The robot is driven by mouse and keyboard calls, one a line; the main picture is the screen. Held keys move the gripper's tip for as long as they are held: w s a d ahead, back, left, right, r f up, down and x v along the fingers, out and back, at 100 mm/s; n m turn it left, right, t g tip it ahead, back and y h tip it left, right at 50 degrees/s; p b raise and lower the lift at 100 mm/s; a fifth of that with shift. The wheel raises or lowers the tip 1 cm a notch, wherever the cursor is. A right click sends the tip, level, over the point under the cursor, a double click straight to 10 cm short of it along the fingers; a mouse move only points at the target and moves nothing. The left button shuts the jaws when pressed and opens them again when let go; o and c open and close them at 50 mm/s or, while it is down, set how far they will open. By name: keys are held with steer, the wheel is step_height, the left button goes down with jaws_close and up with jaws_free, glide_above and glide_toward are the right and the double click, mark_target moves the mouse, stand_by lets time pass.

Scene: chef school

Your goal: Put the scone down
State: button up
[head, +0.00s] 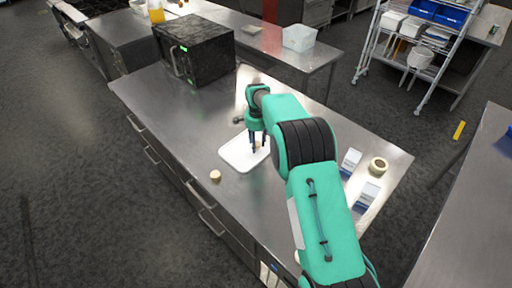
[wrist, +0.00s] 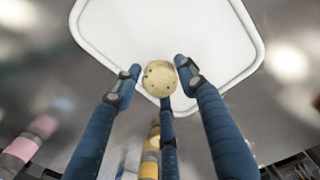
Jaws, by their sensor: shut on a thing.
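A pale tan, speckled round scone (wrist: 159,78) sits between the fingertips of my gripper (wrist: 160,84) in the wrist view. The three blue fingers are shut on it. In the head view my gripper (head: 258,147) points down over a white tray (head: 234,156) on the steel counter. The scone is mostly hidden there by the fingers. The tray (wrist: 215,50) also shows behind the scone in the wrist view. I cannot tell whether the scone touches the tray.
A small round tan item (head: 215,175) lies on the counter left of the tray. A black microwave (head: 194,50) stands at the back. Two blue-and-white boxes (head: 367,195) and a tape-like ring (head: 378,165) sit at the right. The counter's front left is clear.

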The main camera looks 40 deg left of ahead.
steer(key=shift+f, duration=1.2)
steer(key=shift+f, duration=0.1)
steer(key=o, duration=1.2)
steer(key=shift+c, duration=0.2)
step_height(320, 180, up, 12)
steer(key=shift+r, duration=0.15)
